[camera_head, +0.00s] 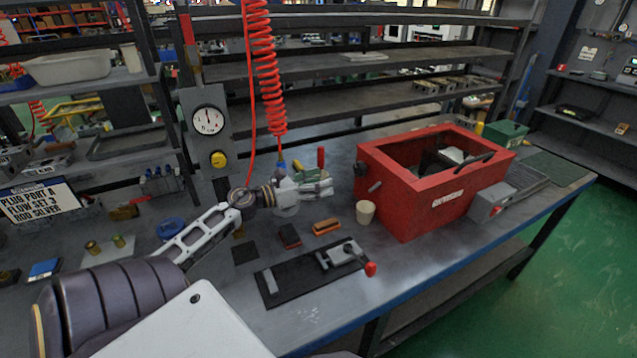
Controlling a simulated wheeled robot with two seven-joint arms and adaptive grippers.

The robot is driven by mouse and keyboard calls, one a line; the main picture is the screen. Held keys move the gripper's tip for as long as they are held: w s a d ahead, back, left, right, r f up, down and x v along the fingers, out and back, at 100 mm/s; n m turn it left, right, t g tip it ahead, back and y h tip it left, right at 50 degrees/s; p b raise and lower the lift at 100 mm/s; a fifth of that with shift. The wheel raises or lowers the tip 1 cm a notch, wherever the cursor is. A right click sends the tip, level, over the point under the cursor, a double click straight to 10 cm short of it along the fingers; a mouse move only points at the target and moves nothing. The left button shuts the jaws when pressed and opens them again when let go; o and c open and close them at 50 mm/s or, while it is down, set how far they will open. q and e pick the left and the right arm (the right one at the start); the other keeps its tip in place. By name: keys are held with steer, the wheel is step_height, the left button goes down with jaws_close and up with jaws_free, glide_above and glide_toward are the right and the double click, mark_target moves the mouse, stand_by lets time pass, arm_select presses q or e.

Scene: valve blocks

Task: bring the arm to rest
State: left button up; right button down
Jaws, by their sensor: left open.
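My left arm comes in from the lower left over the bench. Its gripper (322,184) is open above the middle of the workbench (420,252), below the red coiled hose. Pale grey parts show around the jaws, and I cannot tell whether any of them is a separate valve block. The gripper is apart from the red box and left of it. My right gripper is not in view.
A red open box (408,205) with dark contents stands right of a beige cup (365,212). A black plate with a red-tipped clamp (340,254) lies in front. A dark block (289,236) and an orange-brown block (326,226) lie nearby. A red coiled hose (264,75) hangs beside a gauge post (208,120).

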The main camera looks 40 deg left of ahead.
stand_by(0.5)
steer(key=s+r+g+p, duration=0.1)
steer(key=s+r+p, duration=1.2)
steer(key=p, duration=0.9)
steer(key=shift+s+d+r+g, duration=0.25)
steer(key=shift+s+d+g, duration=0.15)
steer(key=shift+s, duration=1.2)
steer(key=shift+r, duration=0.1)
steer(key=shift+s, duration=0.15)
